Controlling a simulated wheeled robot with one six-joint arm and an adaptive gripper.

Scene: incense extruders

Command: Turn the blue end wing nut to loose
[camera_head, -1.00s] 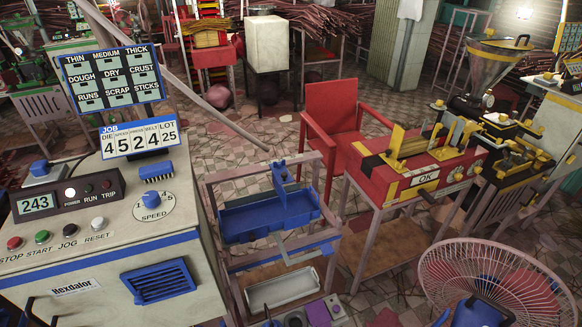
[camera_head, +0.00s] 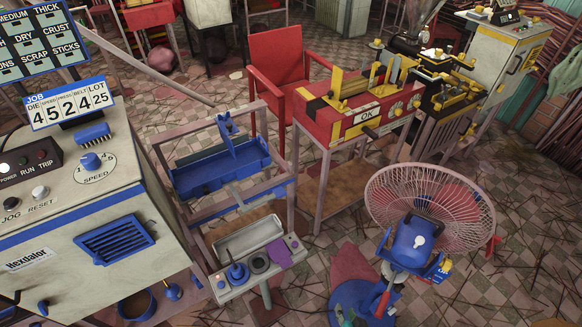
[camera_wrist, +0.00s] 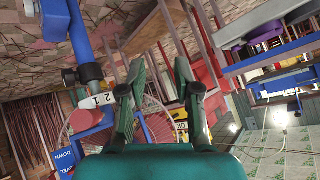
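I cannot single out the blue end wing nut with certainty. In the head view, a small blue upright piece with a winged top (camera_head: 226,125) stands at the blue trough (camera_head: 205,176) on the metal frame. It may be a wing nut, but is too small to tell. A blue knob with a flange (camera_head: 238,272) sits on the lower panel. In the wrist view, my gripper (camera_wrist: 160,66) is open, with its two fingers apart and nothing between them. My gripper does not show in the head view.
A fan (camera_head: 430,205) with a blue motor stands at right front; its cage (camera_wrist: 85,121) appears beyond my fingers. A cream control cabinet (camera_head: 80,210) is at left. A red machine (camera_head: 335,118) and red chair (camera_head: 277,68) stand behind. The tiled floor at right has scattered sticks.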

